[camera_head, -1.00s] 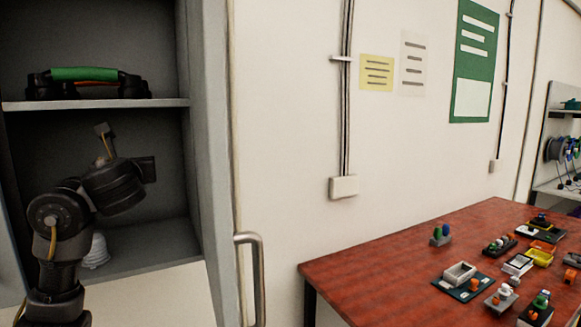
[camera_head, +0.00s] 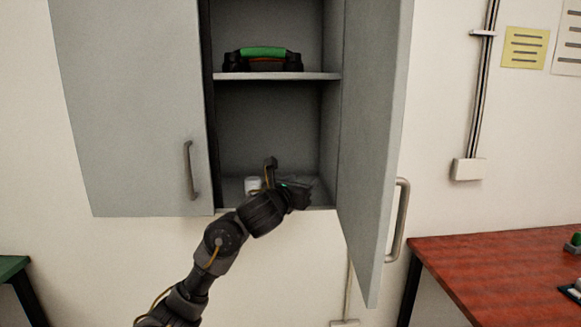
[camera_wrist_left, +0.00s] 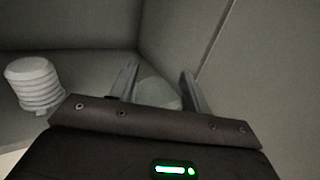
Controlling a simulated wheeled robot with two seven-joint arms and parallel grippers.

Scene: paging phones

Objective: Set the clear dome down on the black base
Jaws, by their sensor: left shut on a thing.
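My left gripper (camera_head: 299,195) reaches into the lower compartment of the open wall cabinet, low near its floor. In the left wrist view its two fingers (camera_wrist_left: 155,88) stand either side of a faint, pale see-through rounded thing, which looks like the clear dome (camera_wrist_left: 160,95). The gripper is shut on it. In the head view the gripper and arm mostly hide the dome. I cannot make out the black base in either current view. My right gripper is not in view.
A white ribbed object (camera_wrist_left: 35,85) stands left of the gripper on the cabinet floor. A green-handled black thing (camera_head: 263,58) sits on the shelf above. The open door (camera_head: 372,140) hangs at right. A red table (camera_head: 480,265) stands at lower right.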

